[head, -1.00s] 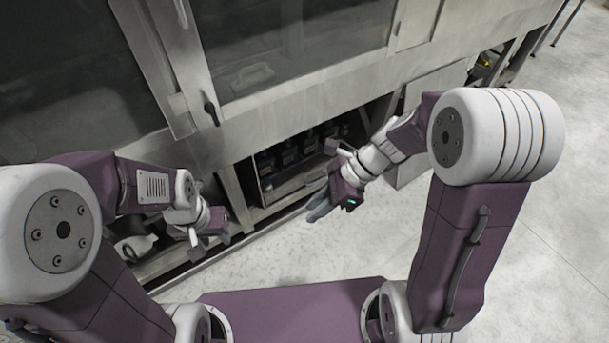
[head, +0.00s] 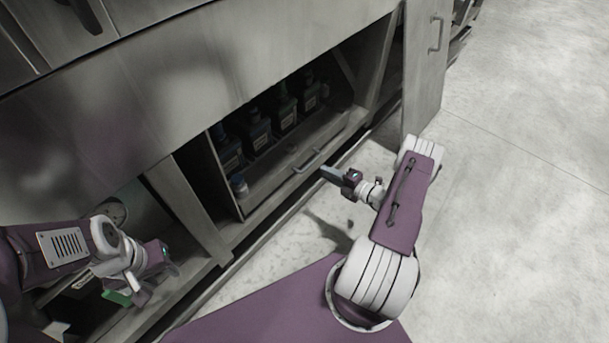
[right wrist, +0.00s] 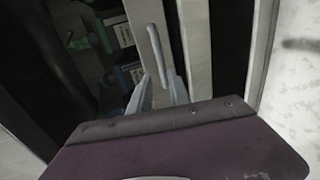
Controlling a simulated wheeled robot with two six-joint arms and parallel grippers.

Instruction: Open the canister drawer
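The canister drawer (head: 270,186) sits low in the machine's front, with several dark canisters (head: 258,135) behind its low front panel. It looks pushed in. Its bar handle (head: 307,161) is on the panel's right half; it also shows in the right wrist view (right wrist: 160,50). My right gripper (head: 328,172) is just in front of the handle. In the right wrist view my right gripper's fingers (right wrist: 160,92) are apart, with the handle ahead, roughly in line with the gap; I cannot tell whether they touch it. My left gripper (head: 135,290) is at lower left, away from the drawer; its opening is unclear.
A cabinet door (head: 425,75) with its own handle stands right of the drawer. A metal post (head: 190,205) stands left of it. An open bay (head: 85,290) lies beside my left gripper. The floor (head: 520,200) at right is clear.

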